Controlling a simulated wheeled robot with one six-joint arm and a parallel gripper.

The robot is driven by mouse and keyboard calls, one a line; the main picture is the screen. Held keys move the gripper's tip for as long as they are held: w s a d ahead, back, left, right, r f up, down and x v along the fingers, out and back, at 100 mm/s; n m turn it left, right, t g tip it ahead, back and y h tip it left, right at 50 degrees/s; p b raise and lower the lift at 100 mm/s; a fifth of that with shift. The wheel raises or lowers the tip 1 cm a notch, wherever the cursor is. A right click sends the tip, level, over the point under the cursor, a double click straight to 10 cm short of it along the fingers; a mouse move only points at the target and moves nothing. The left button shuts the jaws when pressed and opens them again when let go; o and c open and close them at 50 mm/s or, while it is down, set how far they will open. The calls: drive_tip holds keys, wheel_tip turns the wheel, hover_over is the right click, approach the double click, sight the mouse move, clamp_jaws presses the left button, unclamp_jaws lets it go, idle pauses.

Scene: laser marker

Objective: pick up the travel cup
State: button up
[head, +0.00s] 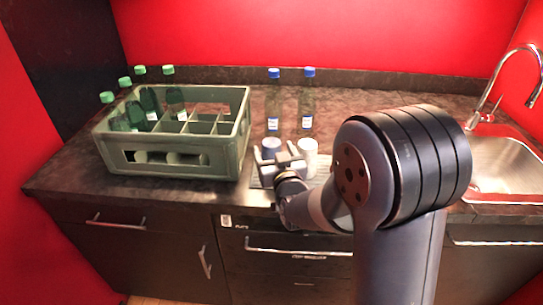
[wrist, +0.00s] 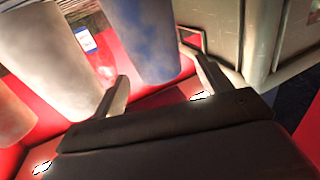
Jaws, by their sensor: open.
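A blue cup (head: 270,146) stands on the counter just beyond my gripper (head: 278,154), with a white cup (head: 308,154) to its right. In the wrist view the blue cup (wrist: 145,38) is ahead of my gripper (wrist: 161,72), its lower end in the gap between the two spread fingers. The fingers are apart and do not appear to grip it. The pale cup (wrist: 58,62) is left of the left finger. Another pale cup (wrist: 10,118) is cut off at the left edge. My gripper hides part of the cups in the head view.
A grey-green crate (head: 180,158) with several green-capped bottles stands close left of my gripper; its wall (wrist: 285,28) shows in the wrist view. Two blue-capped bottles (head: 273,100) (head: 307,100) stand behind the cups. A sink (head: 505,165) is at the right.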

drive_tip(key=shift+p+x, duration=0.35)
drive_tip(key=shift+x, duration=1.35)
drive_tip(key=shift+c, duration=0.4)
drive_tip(key=c, duration=1.2)
drive_tip(key=shift+r, duration=0.1)
drive_tip(key=shift+c, duration=0.7)
drive_tip(key=shift+r, duration=0.1)
